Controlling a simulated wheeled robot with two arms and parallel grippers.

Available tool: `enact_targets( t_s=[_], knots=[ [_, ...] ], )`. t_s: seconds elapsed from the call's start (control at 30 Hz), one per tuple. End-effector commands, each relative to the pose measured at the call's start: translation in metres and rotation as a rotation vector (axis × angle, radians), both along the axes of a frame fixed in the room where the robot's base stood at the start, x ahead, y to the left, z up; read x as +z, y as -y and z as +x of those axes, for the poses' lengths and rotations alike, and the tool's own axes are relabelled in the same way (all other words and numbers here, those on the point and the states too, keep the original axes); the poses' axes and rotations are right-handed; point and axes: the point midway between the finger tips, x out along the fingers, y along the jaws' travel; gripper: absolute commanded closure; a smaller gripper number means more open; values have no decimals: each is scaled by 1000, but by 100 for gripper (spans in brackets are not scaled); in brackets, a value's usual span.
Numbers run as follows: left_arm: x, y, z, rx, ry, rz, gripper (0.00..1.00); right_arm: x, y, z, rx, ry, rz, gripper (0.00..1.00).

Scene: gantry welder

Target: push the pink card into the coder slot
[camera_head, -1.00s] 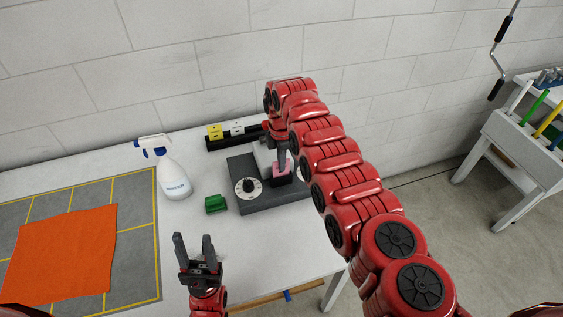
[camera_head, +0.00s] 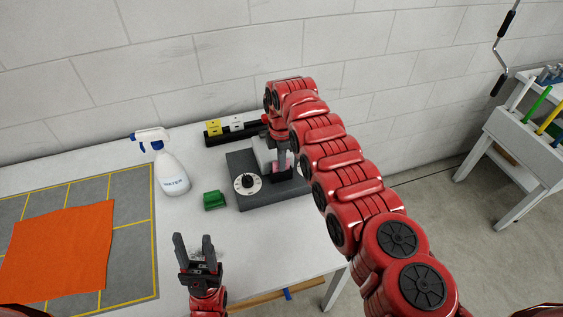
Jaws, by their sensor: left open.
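The coder (camera_head: 240,206) is a dark grey box with a white dial on the table near the wall. A small patch of the pink card (camera_head: 277,167) shows at the coder's right side, by its dark slot block. My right gripper (camera_head: 283,165) points down at the card from above and behind. Its fingers look very close to the card, but whether they touch it or are shut is too small to tell. My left gripper (camera_head: 194,247) is open and empty, pointing up near the table's front, away from the coder.
A green block (camera_head: 214,200) lies left of the coder. A white spray bottle (camera_head: 172,175) stands further left. A black rack (camera_head: 232,137) with yellow and white blocks is behind. An orange cloth (camera_head: 60,250) lies on a grey mat (camera_head: 135,220).

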Motion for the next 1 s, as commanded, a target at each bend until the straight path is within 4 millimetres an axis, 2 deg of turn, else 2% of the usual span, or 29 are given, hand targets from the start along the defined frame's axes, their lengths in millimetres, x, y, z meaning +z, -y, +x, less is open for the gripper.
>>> enact_targets(
  t_s=[0.07,0.27,0.3,0.67,0.83,1.0],
  knots=[
    [-3,0,0,0,0,0,50,-3,0,0,0,0,0,100],
    [-2,0,0,0,0,0,50,-2,0,0,0,0,0,66],
    [-2,0,0,0,0,0,50,-2,0,0,0,0,0,63],
    [1,0,0,0,0,0,50,2,0,0,0,0,0,63],
    [12,0,0,0,0,0,50,21,0,0,0,-1,0,63],
    [21,0,0,0,0,0,50,54,1,1,-2,3,1,63]
  ],
)
